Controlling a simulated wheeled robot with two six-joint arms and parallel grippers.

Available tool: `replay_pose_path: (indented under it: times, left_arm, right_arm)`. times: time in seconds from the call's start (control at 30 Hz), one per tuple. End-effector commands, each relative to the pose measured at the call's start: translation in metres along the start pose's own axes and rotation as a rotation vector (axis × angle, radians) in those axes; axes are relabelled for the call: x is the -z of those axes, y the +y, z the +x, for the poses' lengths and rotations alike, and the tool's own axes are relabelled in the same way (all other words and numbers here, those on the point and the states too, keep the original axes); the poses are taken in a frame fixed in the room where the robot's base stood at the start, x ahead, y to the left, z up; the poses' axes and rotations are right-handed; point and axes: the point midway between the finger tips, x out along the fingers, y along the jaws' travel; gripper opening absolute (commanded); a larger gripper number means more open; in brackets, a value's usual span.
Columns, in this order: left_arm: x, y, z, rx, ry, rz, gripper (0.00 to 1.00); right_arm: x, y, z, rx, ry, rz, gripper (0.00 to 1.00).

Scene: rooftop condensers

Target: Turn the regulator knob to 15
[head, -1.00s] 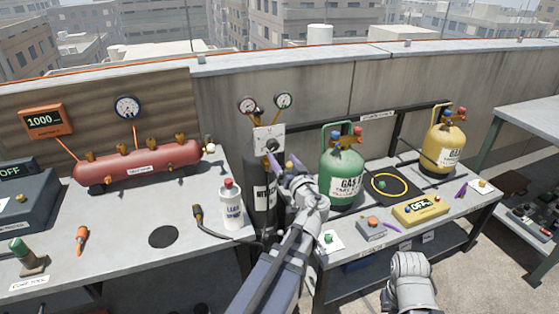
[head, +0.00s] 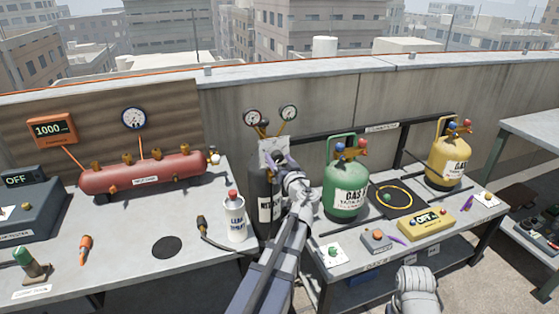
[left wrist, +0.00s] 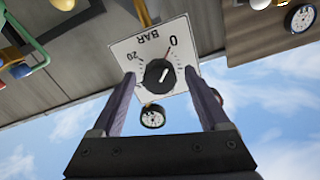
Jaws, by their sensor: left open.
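The regulator knob (left wrist: 158,73) is black and round, on a white square dial plate (left wrist: 180,28) marked BAR, 0 and 20. This plate shows upside down in the left wrist view, with a red mark near 0. In the head view the plate (head: 273,145) sits atop a dark nitrogen cylinder (head: 262,185), and the knob is mostly hidden by my gripper. My left gripper (head: 276,162) is open in front of the plate. Its fingers stand on either side of the knob in the left wrist view (left wrist: 160,98); contact cannot be told.
Two gauges (head: 288,113) rise above the regulator. A white leak-spray bottle (head: 234,218) stands left of the cylinder, and a green gas cylinder (head: 345,195) stands close on its right. A red tank (head: 145,174) lies on the left bench.

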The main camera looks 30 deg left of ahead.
Motion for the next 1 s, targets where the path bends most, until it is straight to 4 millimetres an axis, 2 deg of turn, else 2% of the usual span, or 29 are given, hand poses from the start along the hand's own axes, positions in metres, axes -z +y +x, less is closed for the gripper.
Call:
replay_pose_path:
  times: [0.07, 0.77, 1.0]
  left_arm:
    - [0.0, 0.0, -0.0002, 0.0, 0.0, 0.0, 0.78]
    - [0.0, 0.0002, -0.0004, 0.0, 0.0, 0.0, 0.0]
    - [0.0, 0.0002, -0.0005, 0.0, 0.0, 0.01, 0.0]
  right_arm:
    - [0.0, 0.0, 0.0, 0.0, 0.0, 0.0, 0.0]
    - [0.0, 0.0, 0.0, 0.0, 0.0, 0.0, 0.0]
    - [0.0, 0.0, 0.0, 0.0, 0.0, 0.0, 0.0]
